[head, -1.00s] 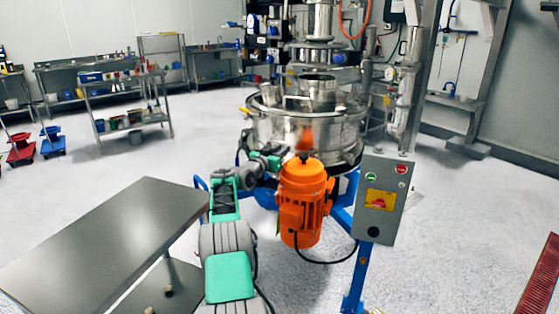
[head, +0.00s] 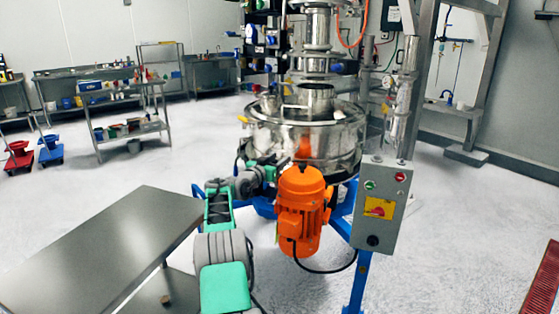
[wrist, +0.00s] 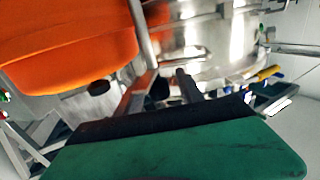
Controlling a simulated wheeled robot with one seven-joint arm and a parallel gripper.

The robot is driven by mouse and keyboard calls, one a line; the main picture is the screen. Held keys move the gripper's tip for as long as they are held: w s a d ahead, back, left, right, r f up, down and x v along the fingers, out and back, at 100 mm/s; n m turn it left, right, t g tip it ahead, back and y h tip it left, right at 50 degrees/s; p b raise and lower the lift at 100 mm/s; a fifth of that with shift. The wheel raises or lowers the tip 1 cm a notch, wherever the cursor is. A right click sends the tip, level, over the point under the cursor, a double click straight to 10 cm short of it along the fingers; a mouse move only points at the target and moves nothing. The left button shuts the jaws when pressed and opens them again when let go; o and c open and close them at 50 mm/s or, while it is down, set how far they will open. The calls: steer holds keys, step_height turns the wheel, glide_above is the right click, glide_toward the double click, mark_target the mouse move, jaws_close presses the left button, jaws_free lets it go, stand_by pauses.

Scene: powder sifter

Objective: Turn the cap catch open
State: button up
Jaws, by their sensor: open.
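The steel powder sifter (head: 335,140) stands ahead, a round drum with an orange motor (head: 302,200) at its front. A yellow-tipped lever (head: 243,119) shows at the drum's left side; it also shows in the wrist view (wrist: 266,73). I cannot tell whether this lever is the cap catch, and no catch is clearly made out. My gripper (head: 272,166) is low at the drum's front left, beside the motor. In the wrist view my gripper (wrist: 166,84) is open, its two fingers apart and pointing toward the shiny drum wall. Nothing is seen held between them.
A grey control box (head: 382,205) stands on a blue leg right of the motor. A dark steel table (head: 105,245) is at the front left, near my arm. In the wrist view the motor (wrist: 65,45) fills the upper left. Open floor lies left of the sifter.

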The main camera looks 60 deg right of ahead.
steer(key=a, duration=0.7)
steer(key=shift+w+b, duration=0.3)
steer(key=shift+b, duration=0.05)
